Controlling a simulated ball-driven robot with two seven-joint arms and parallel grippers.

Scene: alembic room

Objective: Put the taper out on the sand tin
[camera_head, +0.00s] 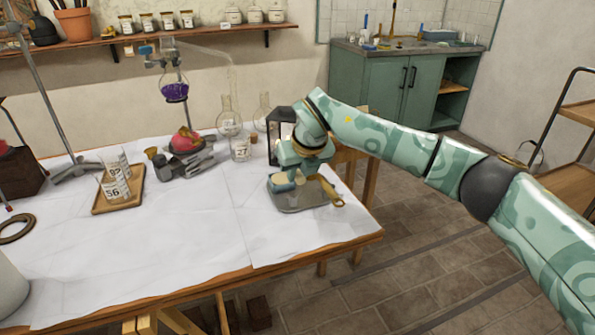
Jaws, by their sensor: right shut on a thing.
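The sand tin (296,207) looks like a shallow grey tray near the right end of the white-covered table. My right gripper (298,178) is directly over it, pointing down, with its fingers low at the tin. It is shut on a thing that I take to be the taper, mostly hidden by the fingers. A brass-coloured handle-like piece (331,192) sticks out on the right side of the gripper. No flame can be made out. Whether the taper touches the sand cannot be told. My left gripper is not in view.
A dark lantern (279,125) stands close behind my right gripper. A wooden tray (133,195) with numbered beakers is further left. The front middle of the table is clear.

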